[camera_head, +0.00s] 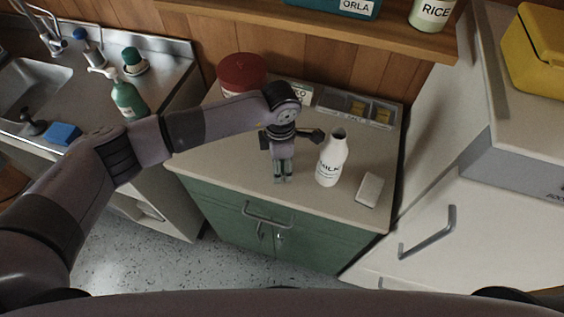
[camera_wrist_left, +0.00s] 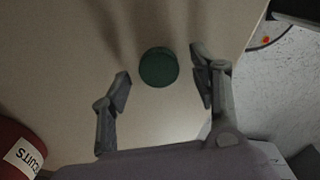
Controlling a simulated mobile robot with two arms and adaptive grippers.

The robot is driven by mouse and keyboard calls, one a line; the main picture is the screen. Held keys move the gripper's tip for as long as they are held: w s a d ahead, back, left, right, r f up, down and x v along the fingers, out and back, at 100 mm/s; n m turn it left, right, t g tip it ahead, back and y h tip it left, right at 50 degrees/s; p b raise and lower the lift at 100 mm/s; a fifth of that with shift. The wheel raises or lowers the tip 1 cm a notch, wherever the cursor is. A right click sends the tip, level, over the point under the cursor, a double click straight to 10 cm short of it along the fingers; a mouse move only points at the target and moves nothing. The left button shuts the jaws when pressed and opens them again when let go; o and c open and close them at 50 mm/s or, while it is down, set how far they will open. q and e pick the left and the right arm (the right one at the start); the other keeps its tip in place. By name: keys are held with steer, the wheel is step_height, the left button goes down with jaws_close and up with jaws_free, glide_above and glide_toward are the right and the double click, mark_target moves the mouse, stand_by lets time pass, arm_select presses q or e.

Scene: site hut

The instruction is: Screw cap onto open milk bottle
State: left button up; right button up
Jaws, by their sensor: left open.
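The open white milk bottle (camera_head: 331,160) stands upright on the cabinet top, its dark mouth uncovered. My left gripper (camera_head: 283,178) points down just left of the bottle, apart from it. In the left wrist view, a round dark green cap (camera_wrist_left: 158,67) lies on the pale surface. My left gripper's fingers (camera_wrist_left: 162,84) are spread with the cap in the space between them, a gap showing on each side. In the head view the cap is mostly or wholly hidden by the gripper. My right gripper is in neither view.
The cabinet top (camera_head: 225,165) also carries a red-lidded tub (camera_head: 241,74), a divided tray (camera_head: 340,105) at the back and a pale block (camera_head: 369,190) right of the bottle. A shelf (camera_head: 320,30) hangs behind. A white unit (camera_head: 480,220) stands right; a sink (camera_head: 35,85) lies left.

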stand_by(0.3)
arm_select(q)
steer(key=c, duration=0.8)
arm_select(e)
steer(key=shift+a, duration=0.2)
arm_select(q)
steer(key=shift+o, duration=0.2)
steer(key=shift+r, duration=0.1)
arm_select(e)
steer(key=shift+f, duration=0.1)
arm_select(q)
step_height(320, 180, up, 20)
steer(key=b, duration=0.5)
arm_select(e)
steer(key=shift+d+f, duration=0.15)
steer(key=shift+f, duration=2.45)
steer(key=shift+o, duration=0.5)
